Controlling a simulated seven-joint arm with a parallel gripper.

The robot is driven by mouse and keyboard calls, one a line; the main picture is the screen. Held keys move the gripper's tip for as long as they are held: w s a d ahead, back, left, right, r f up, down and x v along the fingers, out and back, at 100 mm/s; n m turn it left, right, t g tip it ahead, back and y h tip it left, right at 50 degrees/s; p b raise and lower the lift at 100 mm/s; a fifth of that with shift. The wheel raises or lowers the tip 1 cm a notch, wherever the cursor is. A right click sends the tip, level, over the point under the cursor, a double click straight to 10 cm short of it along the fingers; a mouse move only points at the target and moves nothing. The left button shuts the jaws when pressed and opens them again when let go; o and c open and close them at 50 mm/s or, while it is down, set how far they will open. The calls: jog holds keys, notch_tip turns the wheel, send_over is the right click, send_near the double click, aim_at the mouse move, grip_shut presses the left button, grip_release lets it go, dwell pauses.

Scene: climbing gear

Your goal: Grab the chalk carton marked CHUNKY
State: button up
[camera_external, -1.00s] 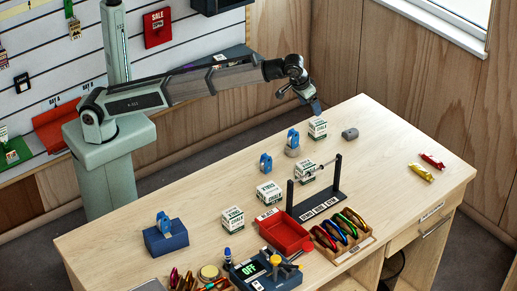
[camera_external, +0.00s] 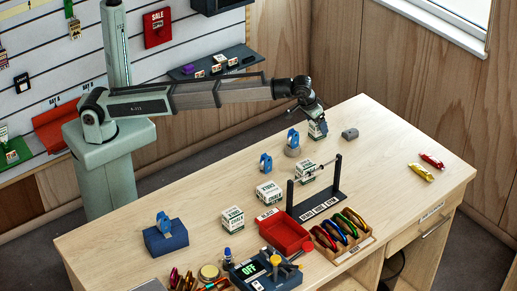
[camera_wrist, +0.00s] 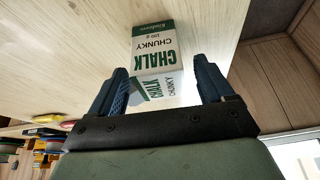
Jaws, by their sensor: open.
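A white and green chalk carton (camera_wrist: 155,62) stands in front of my gripper in the wrist view, and its faces read CHALK and CHUNKY. The same carton (camera_external: 318,130) stands upright near the table's far edge in the external view. My gripper (camera_wrist: 160,76) is open, with one blue finger on each side of the carton's near part and gaps showing. In the external view my gripper (camera_external: 317,114) is at the carton's top and hides part of it. Three similar cartons (camera_external: 304,171), (camera_external: 268,192), (camera_external: 232,219) stand along the table; their variety words are too small to read.
A blue item on a round grey base (camera_external: 292,147) stands close left of the carton. A grey cylinder (camera_external: 350,134) lies to its right. A dark stand (camera_external: 325,195), red tray (camera_external: 287,234) and carabiner rack (camera_external: 343,236) are nearer the front. The table's right side is mostly clear.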

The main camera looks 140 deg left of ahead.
jog(key=shift+x, duration=0.8)
jog(key=shift+c, duration=0.5)
jog(key=c, duration=1)
jog(key=shift+r, duration=0.15)
